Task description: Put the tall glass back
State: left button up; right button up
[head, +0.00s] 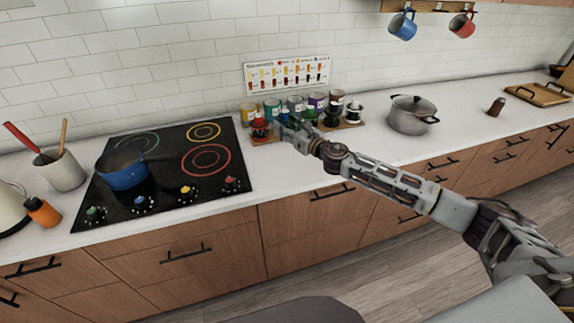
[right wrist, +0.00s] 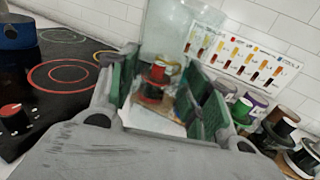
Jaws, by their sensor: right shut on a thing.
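My right gripper (head: 288,128) reaches over the counter at the wooden board of jars and tins, right of the cooktop. In the right wrist view its green-padded fingers (right wrist: 160,92) stand apart on either side of a clear, see-through thing, which looks like the tall glass (right wrist: 180,28). The gripper is shut on it. My left gripper is not in view.
Jars and tins (head: 272,110) crowd around the gripper, below a chart (head: 287,74) on the wall. The black cooktop (head: 170,185) with a blue pot (head: 123,172) is to the left. A grey pot (head: 412,115) stands right. Counter between grey pot and brown jar (head: 496,107) is clear.

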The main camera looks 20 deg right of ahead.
jog(key=shift+f+y, duration=0.3)
jog(key=shift+f, duration=0.65)
